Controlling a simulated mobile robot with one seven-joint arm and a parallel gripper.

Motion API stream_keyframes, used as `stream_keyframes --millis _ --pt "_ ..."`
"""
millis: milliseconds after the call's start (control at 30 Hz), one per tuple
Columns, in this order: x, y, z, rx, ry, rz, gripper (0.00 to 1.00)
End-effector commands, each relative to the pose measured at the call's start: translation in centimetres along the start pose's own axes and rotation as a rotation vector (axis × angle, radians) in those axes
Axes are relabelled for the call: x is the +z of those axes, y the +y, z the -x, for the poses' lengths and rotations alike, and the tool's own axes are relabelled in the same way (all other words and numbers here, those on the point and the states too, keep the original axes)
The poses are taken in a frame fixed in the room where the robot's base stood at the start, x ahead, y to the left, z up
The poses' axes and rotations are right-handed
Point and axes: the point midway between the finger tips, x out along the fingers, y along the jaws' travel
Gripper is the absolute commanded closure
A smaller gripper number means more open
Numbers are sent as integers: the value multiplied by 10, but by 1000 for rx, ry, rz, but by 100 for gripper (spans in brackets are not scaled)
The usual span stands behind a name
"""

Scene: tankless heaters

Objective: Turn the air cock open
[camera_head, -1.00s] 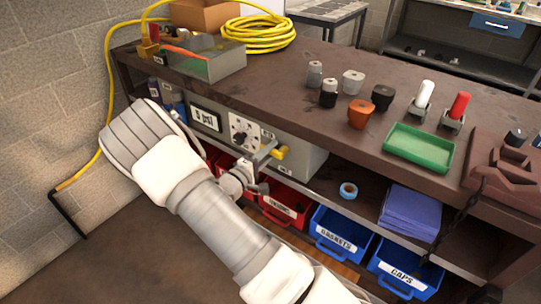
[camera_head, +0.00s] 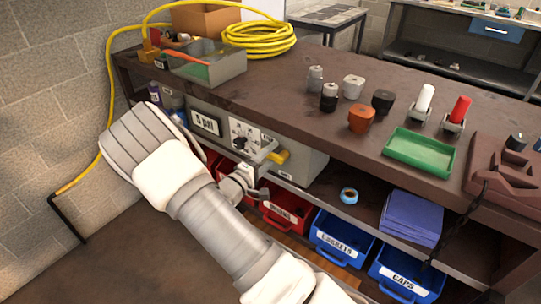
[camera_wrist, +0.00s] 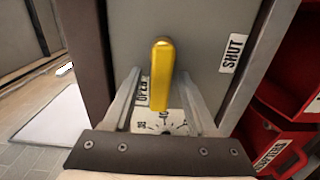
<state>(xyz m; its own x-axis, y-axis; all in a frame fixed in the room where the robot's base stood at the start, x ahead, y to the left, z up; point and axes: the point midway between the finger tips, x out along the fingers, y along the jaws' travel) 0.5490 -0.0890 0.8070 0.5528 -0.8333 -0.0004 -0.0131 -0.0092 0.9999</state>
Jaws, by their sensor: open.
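The air cock's yellow lever (camera_head: 279,157) sticks out from the front of a grey control box (camera_head: 303,165) under the bench top. In the wrist view the lever (camera_wrist: 162,75) runs up and down the picture, between an OPEN label (camera_wrist: 143,91) on the left and a SHUT label (camera_wrist: 232,53) on the right. My gripper (camera_wrist: 159,74) is open, with one finger on each side of the lever and a gap to both. In the head view my gripper (camera_head: 266,156) is at the lever and partly covers it. The lever's pivot is hidden.
The box also carries a dial (camera_head: 242,134) and a 5 psi plate (camera_head: 206,123). Red bins and a blue GASKETS bin (camera_head: 341,238) stand below. The bench top (camera_head: 290,110) overhangs the box. A yellow hose (camera_head: 258,38) lies coiled on top.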

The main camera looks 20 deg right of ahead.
Motion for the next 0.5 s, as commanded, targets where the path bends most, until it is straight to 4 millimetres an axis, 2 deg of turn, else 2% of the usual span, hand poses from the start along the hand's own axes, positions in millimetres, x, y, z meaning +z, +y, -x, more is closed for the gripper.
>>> stream_keyframes --millis 133,267,500 --pt "0 0 3 0 1 1 43" --pt "-1 0 17 -1 2 1 43" --pt "-1 1 72 -1 5 2 43"
